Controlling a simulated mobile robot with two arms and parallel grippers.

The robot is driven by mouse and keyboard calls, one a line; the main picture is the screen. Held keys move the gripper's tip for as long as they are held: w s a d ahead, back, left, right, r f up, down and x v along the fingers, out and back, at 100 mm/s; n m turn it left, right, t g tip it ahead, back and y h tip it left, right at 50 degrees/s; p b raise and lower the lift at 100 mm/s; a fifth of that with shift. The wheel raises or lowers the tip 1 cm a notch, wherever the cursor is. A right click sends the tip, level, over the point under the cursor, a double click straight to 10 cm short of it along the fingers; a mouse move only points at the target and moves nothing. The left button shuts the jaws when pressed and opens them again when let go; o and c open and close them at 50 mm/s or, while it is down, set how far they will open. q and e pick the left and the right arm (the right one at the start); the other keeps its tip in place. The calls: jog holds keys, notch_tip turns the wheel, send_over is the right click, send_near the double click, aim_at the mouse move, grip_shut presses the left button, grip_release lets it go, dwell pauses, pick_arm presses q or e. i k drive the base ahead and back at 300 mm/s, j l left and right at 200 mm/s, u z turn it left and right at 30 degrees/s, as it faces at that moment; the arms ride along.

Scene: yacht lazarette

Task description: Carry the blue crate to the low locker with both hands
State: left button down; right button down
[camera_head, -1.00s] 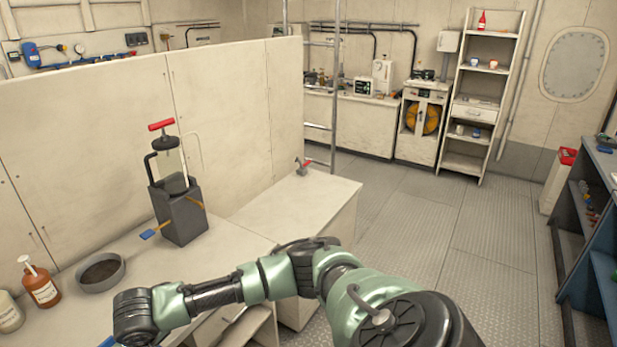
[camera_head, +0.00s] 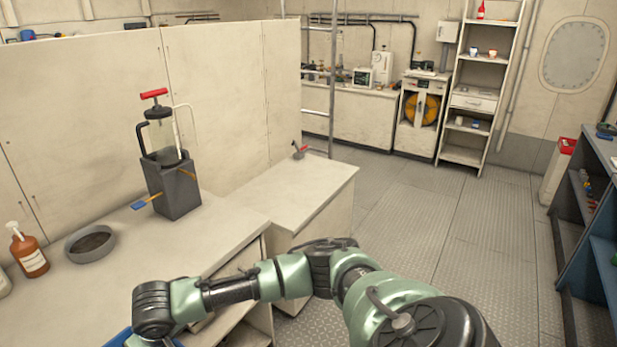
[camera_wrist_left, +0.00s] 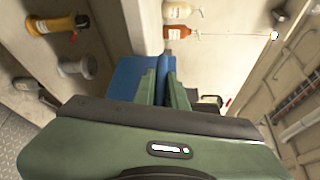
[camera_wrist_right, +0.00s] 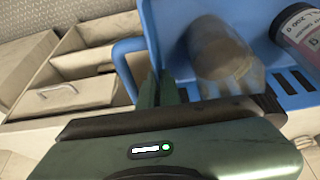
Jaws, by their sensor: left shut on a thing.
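The blue crate (camera_wrist_right: 178,20) fills the upper right of the right wrist view, with a brownish-grey rounded item (camera_wrist_right: 218,50) and a pink-and-dark labelled jar (camera_wrist_right: 298,32) in it. Its blue side shows in the left wrist view (camera_wrist_left: 124,78), and a blue sliver of it shows at the bottom of the head view (camera_head: 118,338). My left gripper (camera_wrist_left: 165,82) is shut on the crate's edge. My right gripper (camera_wrist_right: 161,88) is at the crate's looped handle (camera_wrist_right: 122,62); its grip is unclear. A beige unit with open compartments (camera_wrist_right: 92,62) is beside the crate; I cannot tell whether it is the low locker.
The counter (camera_head: 130,245) holds a red-handled pump (camera_head: 172,185), a grey bowl (camera_head: 92,243) and a brown bottle (camera_head: 30,258). A lower beige bench (camera_head: 300,195) adjoins it. Blue shelving (camera_head: 585,220) stands at the right. The metal floor (camera_head: 425,215) between is clear.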

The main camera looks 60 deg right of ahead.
aim_at(298, 190)
jog(key=z, duration=2.25)
jog(key=i+z, duration=0.25)
jog(key=i, duration=2.75)
jog(key=i+u, duration=0.1)
jog(key=i, duration=0.35)
jog(key=i+l, duration=0.15)
jog(key=i, duration=0.35)
jog(key=u, duration=2.3)
